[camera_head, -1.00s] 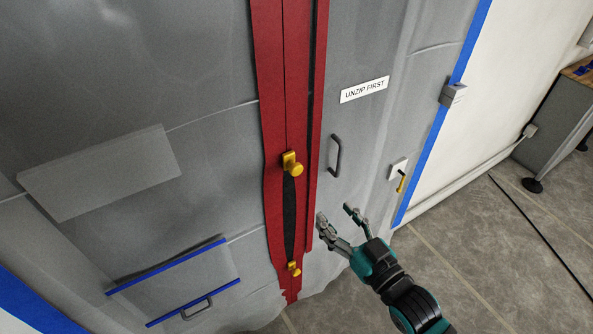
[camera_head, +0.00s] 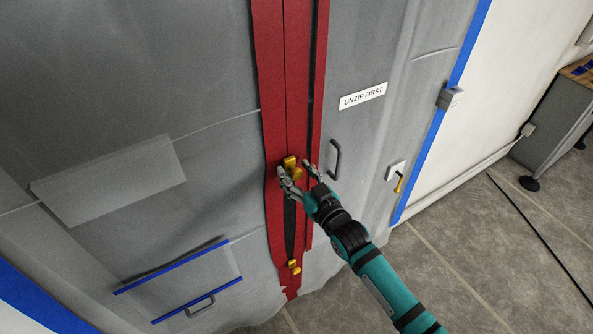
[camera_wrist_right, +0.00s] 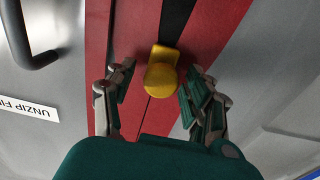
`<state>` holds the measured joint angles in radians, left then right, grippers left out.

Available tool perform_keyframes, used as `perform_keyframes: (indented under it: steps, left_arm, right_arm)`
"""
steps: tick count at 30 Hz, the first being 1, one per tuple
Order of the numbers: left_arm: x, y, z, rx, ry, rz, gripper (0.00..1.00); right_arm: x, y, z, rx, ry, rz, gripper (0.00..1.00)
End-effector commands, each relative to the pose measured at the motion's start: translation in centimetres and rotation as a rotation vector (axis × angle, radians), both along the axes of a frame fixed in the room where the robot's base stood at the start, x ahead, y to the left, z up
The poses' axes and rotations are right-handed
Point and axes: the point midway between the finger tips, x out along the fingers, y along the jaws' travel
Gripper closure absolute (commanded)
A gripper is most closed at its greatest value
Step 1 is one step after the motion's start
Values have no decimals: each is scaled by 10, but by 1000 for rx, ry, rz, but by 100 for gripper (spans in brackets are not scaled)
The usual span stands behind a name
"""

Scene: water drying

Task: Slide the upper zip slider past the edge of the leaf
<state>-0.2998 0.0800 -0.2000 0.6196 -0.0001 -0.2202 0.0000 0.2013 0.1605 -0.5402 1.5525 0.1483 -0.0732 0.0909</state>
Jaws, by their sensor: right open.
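The upper zip slider (camera_head: 291,163) is a yellow knob on the red zip band (camera_head: 272,90) in the grey plastic sheet. My right gripper (camera_head: 300,172) is open, with its fingers on either side of the slider. In the right wrist view the slider (camera_wrist_right: 162,72) shows between the two open fingers (camera_wrist_right: 152,92), with no clear contact. The dark opening (camera_head: 290,222) of the zip runs from the upper slider to the lower yellow slider (camera_head: 294,266). The leaf's edge cannot be told for certain. My left gripper is not in view.
A dark handle (camera_head: 335,158) and an "UNZIP FIRST" label (camera_head: 363,96) are right of the zip. A small yellow lever (camera_head: 399,183) is further right. A blue-edged panel (camera_head: 175,278) with a handle is lower left. Open floor (camera_head: 480,260) lies at the right.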

Motion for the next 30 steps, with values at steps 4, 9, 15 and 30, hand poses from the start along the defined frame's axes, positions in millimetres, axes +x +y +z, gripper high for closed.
perform_keyframes:
  steps: [4,9,15,30]
  left_arm:
    - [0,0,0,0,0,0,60]
    - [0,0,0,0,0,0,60]
    - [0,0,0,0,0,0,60]
    - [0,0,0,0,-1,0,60]
  right_arm:
    - [1,1,-1,-1,1,0,47]
    - [1,1,-1,-1,1,0,53]
    - [1,1,-1,-1,1,0,80]
    - [2,1,1,0,0,0,100]
